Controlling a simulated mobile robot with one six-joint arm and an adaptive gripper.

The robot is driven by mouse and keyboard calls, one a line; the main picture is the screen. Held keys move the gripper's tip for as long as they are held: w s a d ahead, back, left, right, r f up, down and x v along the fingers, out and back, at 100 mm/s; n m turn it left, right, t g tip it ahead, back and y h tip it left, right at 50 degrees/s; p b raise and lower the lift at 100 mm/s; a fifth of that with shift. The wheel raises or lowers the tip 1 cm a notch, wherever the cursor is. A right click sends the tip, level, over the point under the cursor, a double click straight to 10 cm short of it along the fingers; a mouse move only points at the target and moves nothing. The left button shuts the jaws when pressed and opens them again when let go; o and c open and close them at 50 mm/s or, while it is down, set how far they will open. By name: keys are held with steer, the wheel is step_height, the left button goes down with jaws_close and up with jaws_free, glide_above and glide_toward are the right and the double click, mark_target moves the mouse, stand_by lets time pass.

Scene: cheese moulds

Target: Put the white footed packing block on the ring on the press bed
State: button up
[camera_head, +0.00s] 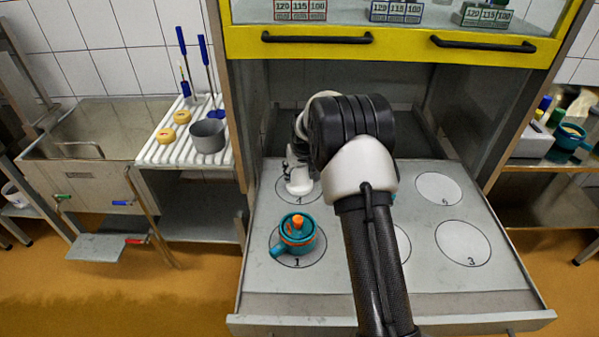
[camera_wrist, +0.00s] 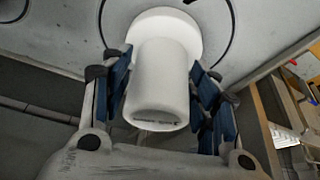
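The white footed packing block (camera_head: 299,184) stands upright on the press bed (camera_head: 350,283), inside the printed ring marked 4 (camera_head: 281,200). In the wrist view the block (camera_wrist: 160,85) is a white cylinder with a wider round foot (camera_wrist: 165,22), and the drawn ring circles the foot. My gripper (camera_wrist: 161,72) has its blue-padded fingers on both sides of the block's body. Narrow gaps seem to show between pads and block, so the gripper looks open around it. In the head view my arm hides most of my gripper.
A teal lidded pot (camera_head: 297,233) with an orange knob stands on ring 1, in front of the block. Rings 3 (camera_head: 463,243) and 6 (camera_head: 438,188) are empty. A yellow-framed cabinet (camera_head: 400,48) overhangs the bed's back. A ribbed drainer (camera_head: 180,150) stands at left.

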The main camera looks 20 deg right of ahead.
steer(key=shift+o, duration=0.8)
